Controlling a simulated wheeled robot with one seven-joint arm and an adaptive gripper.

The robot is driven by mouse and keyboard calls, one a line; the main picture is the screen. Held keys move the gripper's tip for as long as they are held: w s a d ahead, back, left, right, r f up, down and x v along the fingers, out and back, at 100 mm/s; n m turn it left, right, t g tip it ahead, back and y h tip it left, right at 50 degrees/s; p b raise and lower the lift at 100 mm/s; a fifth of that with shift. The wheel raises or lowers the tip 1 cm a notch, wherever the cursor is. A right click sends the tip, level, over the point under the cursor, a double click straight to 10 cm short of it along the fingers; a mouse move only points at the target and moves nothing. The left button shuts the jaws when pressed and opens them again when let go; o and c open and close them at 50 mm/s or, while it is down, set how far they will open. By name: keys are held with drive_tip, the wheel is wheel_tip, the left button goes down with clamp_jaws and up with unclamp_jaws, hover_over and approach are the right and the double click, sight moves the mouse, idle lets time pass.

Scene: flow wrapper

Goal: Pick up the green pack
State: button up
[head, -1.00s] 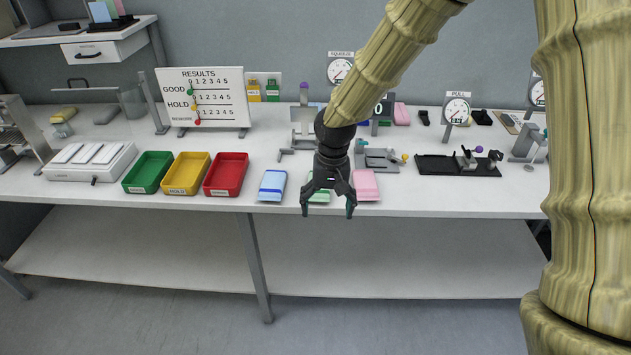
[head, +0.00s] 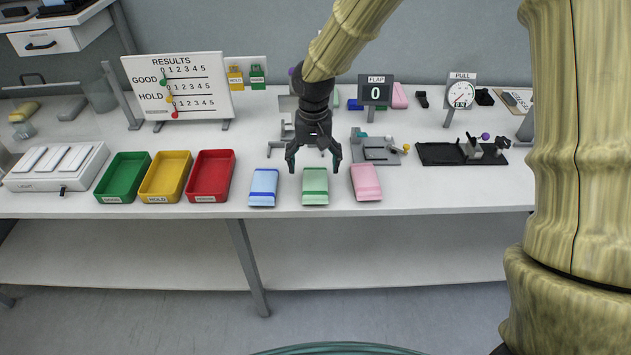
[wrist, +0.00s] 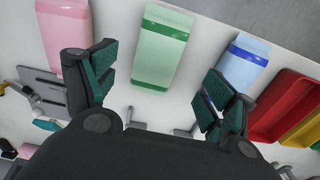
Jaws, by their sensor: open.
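The green pack (head: 315,187) lies flat near the front edge of the table, between a blue pack (head: 263,187) on its left and a pink pack (head: 366,182) on its right. My gripper (head: 314,170) is open and empty, above the table just behind the green pack in the head view. In the wrist view the green pack (wrist: 160,48) shows beyond and between the spread fingers (wrist: 160,92), with the pink pack (wrist: 64,35) at left and the blue pack (wrist: 241,62) at right. No finger visibly touches the green pack.
Green (head: 125,194), yellow (head: 148,199) and red (head: 190,194) trays stand left of the packs. A grey fixture (head: 384,158) and a black fixture (head: 437,162) stand behind and right. The results board (head: 208,112) stands at the back left.

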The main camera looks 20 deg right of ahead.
sight(315, 180)
drive_tip(key=shift+w+f, duration=0.15)
drive_tip(key=shift+f, duration=1.1)
drive_tip(key=f, duration=0.1)
drive_tip(key=f+p, duration=0.1)
drive_tip(key=shift+d+f, duration=0.25)
drive_tip(key=shift+f, duration=1)
drive_tip(key=c, duration=1.1)
